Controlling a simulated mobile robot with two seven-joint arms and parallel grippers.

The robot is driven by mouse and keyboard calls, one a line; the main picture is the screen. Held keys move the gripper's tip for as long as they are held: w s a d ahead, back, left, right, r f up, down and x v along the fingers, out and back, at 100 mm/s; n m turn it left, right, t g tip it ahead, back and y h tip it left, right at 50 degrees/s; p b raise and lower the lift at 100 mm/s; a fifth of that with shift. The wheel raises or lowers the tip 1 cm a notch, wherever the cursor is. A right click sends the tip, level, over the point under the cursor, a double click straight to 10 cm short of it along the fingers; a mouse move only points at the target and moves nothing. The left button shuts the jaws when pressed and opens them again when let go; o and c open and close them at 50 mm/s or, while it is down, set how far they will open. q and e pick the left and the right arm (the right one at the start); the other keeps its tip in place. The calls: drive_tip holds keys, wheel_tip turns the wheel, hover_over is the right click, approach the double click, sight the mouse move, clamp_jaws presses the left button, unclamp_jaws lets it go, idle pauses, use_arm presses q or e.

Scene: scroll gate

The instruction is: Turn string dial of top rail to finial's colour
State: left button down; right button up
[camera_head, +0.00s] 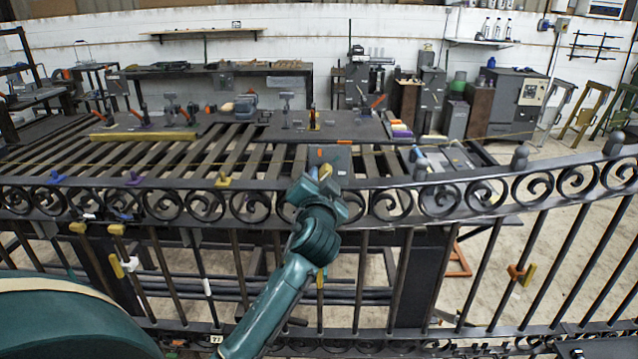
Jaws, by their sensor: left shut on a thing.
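A dark iron gate with a row of scrolls stands across the view, and its top rail (450,181) runs from side to side. My left gripper (323,178) is at the top rail near the middle, shut on a small yellow piece (325,170) that it largely hides. I cannot tell for sure whether this is the string dial. A thin yellowish string (400,146) runs above the rail. Dark grey finials (519,158) and (614,143) stand on the gate at the right. My right gripper is not in view.
Blue (50,176), purple (133,178) and yellow (223,182) clips sit along the rail at left. More yellow pieces (116,265) and an orange clamp (516,274) are on the bars. A slatted workbench (170,155) with tools stands behind; open floor shows at right.

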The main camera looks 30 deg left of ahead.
use_arm(q)
drive_tip(key=n+b, duration=0.2)
drive_tip(key=n, duration=0.2)
drive_tip(key=shift+f, duration=0.15)
drive_tip(key=shift+n+b, duration=0.85)
drive_tip(key=shift+n, duration=1.05)
drive_tip(key=c, duration=1.3)
unclamp_jaws()
